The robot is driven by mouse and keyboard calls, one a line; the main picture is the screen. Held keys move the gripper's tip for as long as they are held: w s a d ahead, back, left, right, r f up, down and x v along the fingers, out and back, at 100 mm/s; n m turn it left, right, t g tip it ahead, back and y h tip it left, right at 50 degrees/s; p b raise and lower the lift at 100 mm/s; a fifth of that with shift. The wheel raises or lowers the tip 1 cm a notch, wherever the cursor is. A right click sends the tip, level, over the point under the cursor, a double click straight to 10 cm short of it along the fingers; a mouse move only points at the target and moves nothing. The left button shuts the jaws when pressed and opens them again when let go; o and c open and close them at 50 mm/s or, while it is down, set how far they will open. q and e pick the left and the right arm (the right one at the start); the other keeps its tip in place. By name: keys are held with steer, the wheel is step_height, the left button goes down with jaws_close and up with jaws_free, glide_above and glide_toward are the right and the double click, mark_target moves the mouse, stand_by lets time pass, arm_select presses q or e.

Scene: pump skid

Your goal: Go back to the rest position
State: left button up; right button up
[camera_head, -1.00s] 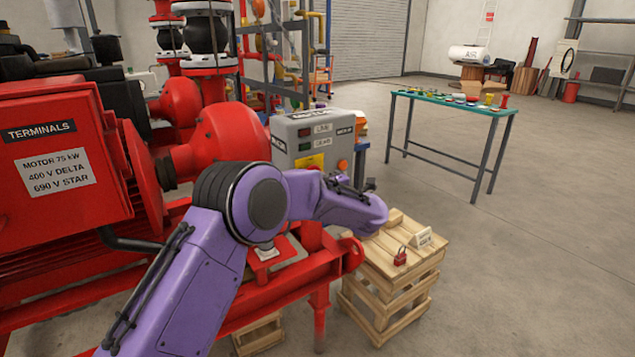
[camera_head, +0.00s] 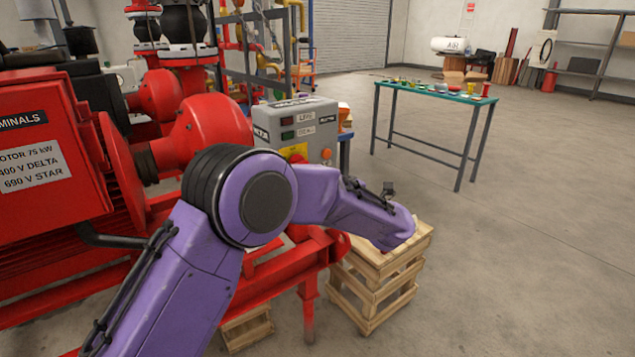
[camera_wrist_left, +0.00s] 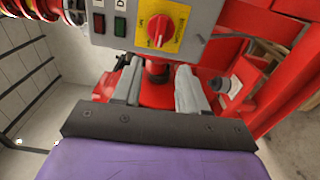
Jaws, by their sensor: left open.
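My left arm, purple, reaches across the head view from the lower left. Its gripper is hidden behind the arm there. In the left wrist view my left gripper (camera_wrist_left: 158,88) is open, with nothing between its two grey fingers. The grey control box (camera_head: 296,127) stands beyond the arm. In the wrist view the box (camera_wrist_left: 210,18) is just past the fingertips, with a red rotary switch (camera_wrist_left: 160,27) on a yellow plate. The fingers look apart from the switch. My right gripper is not in view.
The red pump skid (camera_head: 120,240) fills the left side, close to my arm. A wooden crate stack (camera_head: 372,290) stands beyond the forearm, its top partly covered. A green-topped table (camera_head: 430,90) with small items stands behind. The floor at right is clear.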

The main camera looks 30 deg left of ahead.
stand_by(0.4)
arm_select(q)
steer(key=s+d+f+m+t+h+p, duration=0.1)
steer(key=s+f+m+t+h, duration=0.15)
steer(key=f+m, duration=0.5)
steer(key=s+d+f+m+t+h+p, duration=0.1)
steer(key=s+f+m+h, duration=0.4)
steer(key=f, duration=0.4)
steer(key=s+d+f+m+t+h+p, duration=0.1)
steer(key=s+f+m+h, duration=0.15)
steer(key=f+m, duration=0.55)
steer(key=s+f+m+g+h+p, duration=0.1)
steer(key=s+f+g, duration=0.3)
steer(key=s, duration=1.1)
steer(key=s+a+f+m+g+h+p, duration=0.1)
steer(key=s+f, duration=0.7)
steer(key=s, duration=0.8)
steer(key=m+g+h+p, duration=0.1)
steer(key=m+g, duration=0.1)
steer(key=g, duration=0.1)
steer(key=shift+s, duration=0.25)
